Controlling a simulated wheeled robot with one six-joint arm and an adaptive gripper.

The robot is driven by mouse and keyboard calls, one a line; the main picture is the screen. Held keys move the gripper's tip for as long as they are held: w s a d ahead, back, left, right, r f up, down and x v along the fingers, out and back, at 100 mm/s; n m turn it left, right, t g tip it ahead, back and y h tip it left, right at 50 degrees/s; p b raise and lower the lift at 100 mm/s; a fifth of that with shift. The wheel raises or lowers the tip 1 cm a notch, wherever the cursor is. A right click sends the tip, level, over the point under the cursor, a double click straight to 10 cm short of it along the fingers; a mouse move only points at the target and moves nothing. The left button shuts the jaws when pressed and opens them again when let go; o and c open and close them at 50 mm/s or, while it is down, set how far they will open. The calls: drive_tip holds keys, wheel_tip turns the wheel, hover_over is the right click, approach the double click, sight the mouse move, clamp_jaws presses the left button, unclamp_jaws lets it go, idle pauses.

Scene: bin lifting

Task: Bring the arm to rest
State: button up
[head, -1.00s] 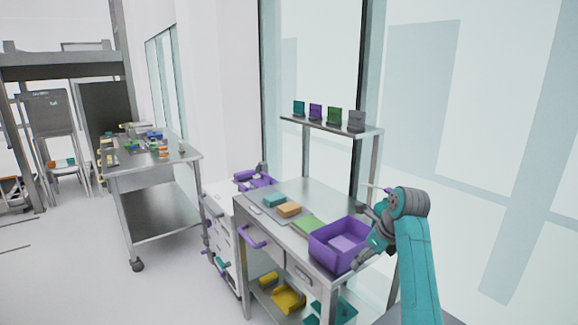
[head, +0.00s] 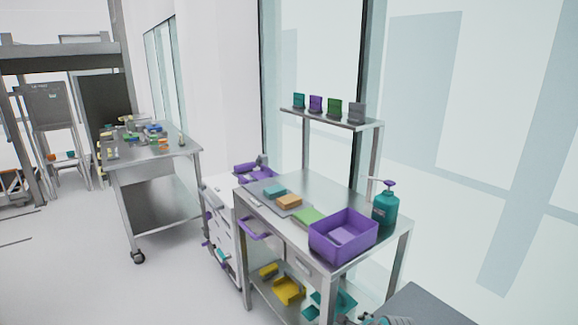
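Only a small grey and teal part of my arm (head: 388,320) shows at the bottom edge of the head view, to the right of the workbench's lower shelf. My gripper itself is out of the picture. The purple bin (head: 318,248) sits on the right front part of the steel workbench (head: 315,187), with a lighter purple piece inside. Nothing of my arm touches the bin in this view.
A teal pump bottle (head: 385,208) stands behind the bin. Teal and orange blocks (head: 289,202) and a green piece (head: 310,217) lie to its left. A raised shelf (head: 330,120) holds several small coloured items. A second steel table (head: 165,160) stands left. Floor at left is open.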

drive_tip(key=s+f+n+t, duration=0.2)
drive_tip(key=s+f+n, duration=0.3)
drive_tip(key=s+f, duration=0.6)
drive_tip(key=s+r+n+t+h, duration=0.2)
drive_tip(key=s+n, duration=0.3)
drive_tip(key=s, duration=1.4)
drive_tip(key=s+a+r+n+t, duration=0.1)
drive_tip(key=s+r+n+t, duration=0.3)
drive_tip(key=s+r+n, duration=0.8)
drive_tip(key=s+r, duration=0.7)
drive_tip(key=s, duration=0.4)
drive_tip(key=shift+s+r, duration=0.3)
drive_tip(key=shift+r, duration=0.1)
